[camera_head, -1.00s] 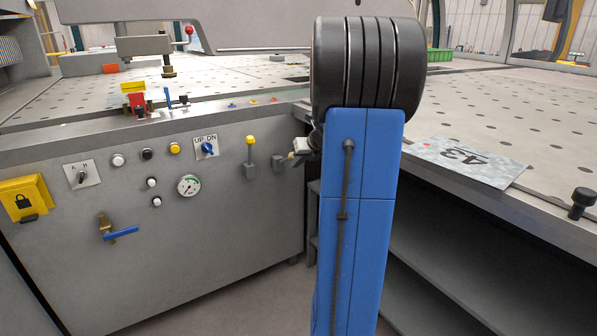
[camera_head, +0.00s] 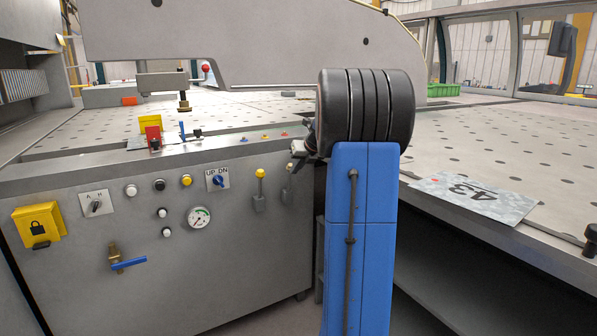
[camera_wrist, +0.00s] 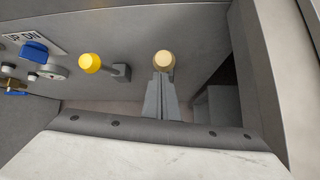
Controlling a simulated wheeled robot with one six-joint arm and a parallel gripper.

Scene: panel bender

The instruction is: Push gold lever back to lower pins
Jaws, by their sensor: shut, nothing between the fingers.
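The gold lever (camera_head: 289,168), with a pale gold knob, stands roughly upright on the front panel of the grey machine. It is right of a similar yellow-knobbed lever (camera_head: 260,175). In the wrist view the gold knob (camera_wrist: 164,60) is just beyond the tips of my gripper (camera_wrist: 161,78). My gripper's fingers are shut and empty. They overlap the lever's stem in that view, and I cannot tell whether they touch it. In the head view my gripper (camera_head: 299,151) is just above and right of the knob, partly hidden by my arm. I cannot make out any pins.
The panel holds a blue UP/DN switch (camera_head: 218,180), a gauge (camera_head: 200,217), several buttons and a blue-handled valve (camera_head: 128,263). A perforated table (camera_head: 520,145) with a sheet marked 43 (camera_head: 478,199) is at right. The table edge lies close right of my arm.

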